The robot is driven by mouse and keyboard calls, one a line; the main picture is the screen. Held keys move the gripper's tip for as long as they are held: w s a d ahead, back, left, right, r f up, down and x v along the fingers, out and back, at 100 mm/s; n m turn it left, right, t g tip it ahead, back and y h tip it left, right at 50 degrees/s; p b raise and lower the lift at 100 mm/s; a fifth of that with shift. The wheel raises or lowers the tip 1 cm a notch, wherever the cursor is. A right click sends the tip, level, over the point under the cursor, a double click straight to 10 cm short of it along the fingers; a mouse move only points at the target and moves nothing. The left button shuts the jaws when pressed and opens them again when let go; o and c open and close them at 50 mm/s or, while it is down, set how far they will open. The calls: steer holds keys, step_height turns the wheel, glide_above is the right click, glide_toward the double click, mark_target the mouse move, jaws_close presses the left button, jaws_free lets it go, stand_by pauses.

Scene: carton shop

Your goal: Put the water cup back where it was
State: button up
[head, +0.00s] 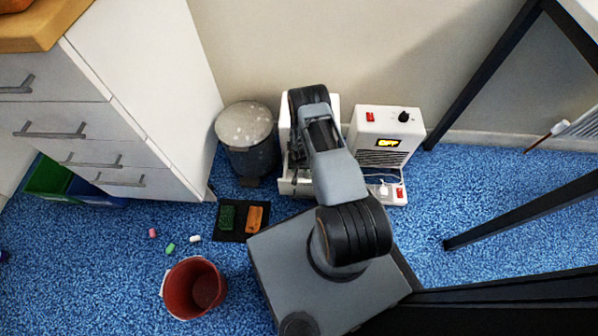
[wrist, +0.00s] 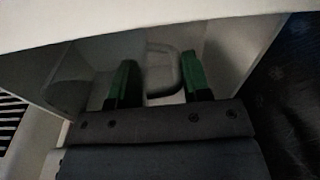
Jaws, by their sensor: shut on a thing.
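My gripper (wrist: 160,76) shows in the wrist view, its two green-tipped fingers on either side of a grey, handle-like loop (wrist: 164,47). The loop appears to belong to the water cup, but its body is hard to make out in the dim light. The fingers are shut on it inside a white, open-fronted housing (head: 331,108). In the head view the housing stands against the wall, and my arm hides most of it, the gripper and the cup. I cannot tell whether the cup rests on the housing floor.
A grey lidded bin (head: 247,140) stands left of the housing and a white heater (head: 387,137) stands right of it. A black tray (head: 231,233), a red bucket (head: 194,288) and small pieces (head: 171,248) are on the blue carpet. Table legs (head: 520,213) stand at right.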

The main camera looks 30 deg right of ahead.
steer(key=shift+f, duration=0.85)
steer(key=shift+f+b, duration=0.2)
steer(key=shift+b, duration=0.2)
steer(key=o, duration=1.2)
steer(key=shift+c, duration=0.2)
steer(key=shift+r, duration=0.2)
step_height(320, 180, up, 12)
steer(key=s+p, duration=0.1)
steer(key=p, duration=0.4)
steer(key=shift+a, duration=0.2)
